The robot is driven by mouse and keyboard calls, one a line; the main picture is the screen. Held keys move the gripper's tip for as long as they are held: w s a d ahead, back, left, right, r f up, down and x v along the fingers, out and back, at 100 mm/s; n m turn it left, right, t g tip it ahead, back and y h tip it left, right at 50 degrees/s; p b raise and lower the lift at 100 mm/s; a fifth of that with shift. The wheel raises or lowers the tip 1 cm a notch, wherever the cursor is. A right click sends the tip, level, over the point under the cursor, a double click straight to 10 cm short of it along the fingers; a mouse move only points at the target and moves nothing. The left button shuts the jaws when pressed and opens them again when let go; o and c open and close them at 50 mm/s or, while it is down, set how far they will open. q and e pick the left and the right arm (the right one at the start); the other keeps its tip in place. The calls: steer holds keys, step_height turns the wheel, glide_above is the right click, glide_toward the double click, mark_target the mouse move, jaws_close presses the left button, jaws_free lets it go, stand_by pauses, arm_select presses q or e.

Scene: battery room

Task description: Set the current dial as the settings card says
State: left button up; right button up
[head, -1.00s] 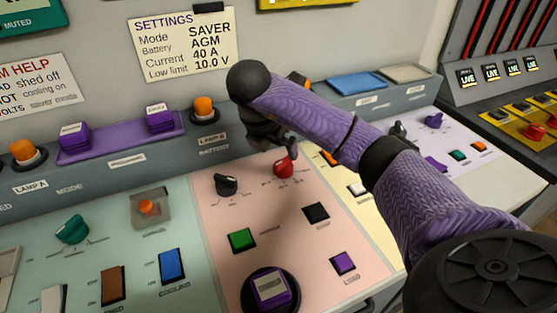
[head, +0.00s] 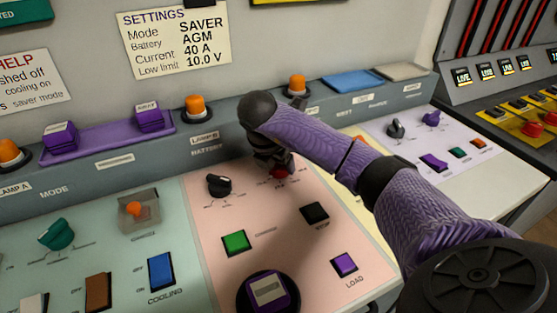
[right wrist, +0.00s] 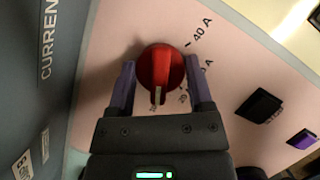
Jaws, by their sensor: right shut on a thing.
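The settings card (head: 175,45) on the back wall reads Mode SAVER, Battery AGM, Current 40 A, Low limit 10.0 V. The red current dial (head: 279,172) is on the pink panel, largely covered by my right gripper (head: 277,168) in the head view. In the right wrist view, my right gripper (right wrist: 160,85) has its purple fingers on either side of the red dial (right wrist: 154,66), shut on it. The dial's white mark points down the picture toward a small, partly hidden label. The 40 A label is at the upper right of the dial. My left gripper is out of view.
A black dial (head: 219,185) sits just left of the red one. A green button (head: 236,243), a black stop button (head: 314,212) and a purple load button (head: 344,264) lie nearer. An orange lamp (head: 297,85) stands on the ledge behind.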

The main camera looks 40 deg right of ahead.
steer(key=shift+c, duration=1.3)
